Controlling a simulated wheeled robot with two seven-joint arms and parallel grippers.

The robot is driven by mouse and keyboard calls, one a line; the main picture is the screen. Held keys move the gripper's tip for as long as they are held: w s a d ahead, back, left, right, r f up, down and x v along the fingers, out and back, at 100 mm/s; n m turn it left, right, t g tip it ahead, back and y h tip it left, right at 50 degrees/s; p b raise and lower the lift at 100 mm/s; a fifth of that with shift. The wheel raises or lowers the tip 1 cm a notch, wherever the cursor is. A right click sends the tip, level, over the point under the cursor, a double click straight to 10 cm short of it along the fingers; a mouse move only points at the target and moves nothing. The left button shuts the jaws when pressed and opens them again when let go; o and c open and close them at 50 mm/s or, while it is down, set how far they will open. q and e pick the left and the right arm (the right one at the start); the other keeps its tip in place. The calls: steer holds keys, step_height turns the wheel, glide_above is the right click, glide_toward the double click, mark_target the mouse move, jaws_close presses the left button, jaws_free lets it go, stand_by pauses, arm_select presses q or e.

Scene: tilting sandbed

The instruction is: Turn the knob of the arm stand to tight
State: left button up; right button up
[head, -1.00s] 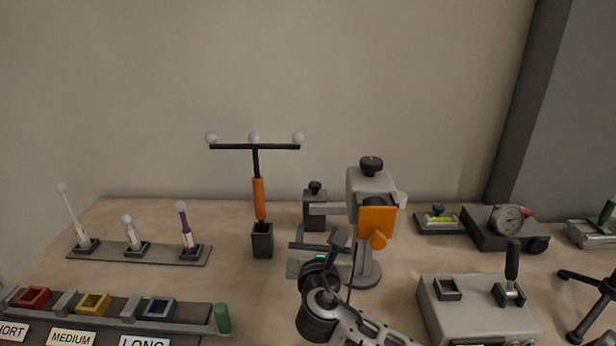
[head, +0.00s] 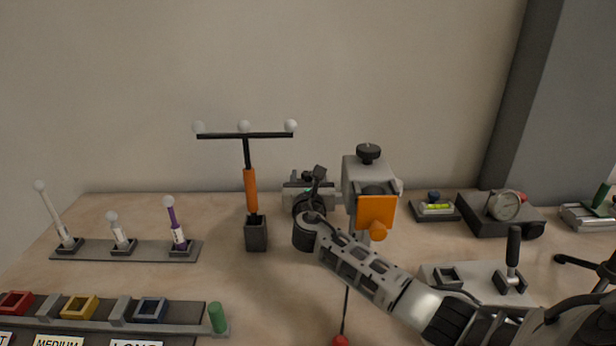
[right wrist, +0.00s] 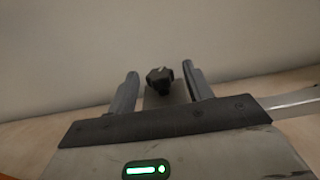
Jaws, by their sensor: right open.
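The arm stand is a grey block (head: 290,196) with a horizontal bar to a larger grey head (head: 362,172). A black lobed knob (right wrist: 160,80) tops its post, centred between my fingers in the right wrist view. In the head view this knob is mostly hidden by my right gripper (head: 308,177). My right gripper (right wrist: 160,70) is open, one finger on each side of the knob, with gaps visible. I cannot tell whether the fingertips are at the knob's height. The larger head has its own black knob (head: 368,152) and an orange plate (head: 376,215). My left gripper is not in view.
A T-shaped tool with white balls (head: 245,134) stands in a dark holder (head: 256,234) to the left. A grey box with a lever (head: 513,258) and a dial gauge (head: 503,205) are right. A red-tipped line (head: 341,340) hangs in front. Bench between is clear.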

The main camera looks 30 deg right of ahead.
steer(key=shift+x, duration=0.85)
steer(key=c, duration=0.9)
steer(key=m+g+h+b, duration=0.1)
steer(key=m+g+h, duration=0.2)
steer(key=h, duration=0.1)
steer(key=shift+w+a, duration=0.1)
steer(key=shift+c, duration=0.2)
steer(key=shift+m+g+h+b, duration=0.4)
steer(key=shift+m+g+h, duration=0.3)
steer(key=shift+m+g, duration=0.3)
steer(key=o, duration=0.9)
steer(key=shift+o, duration=0.2)
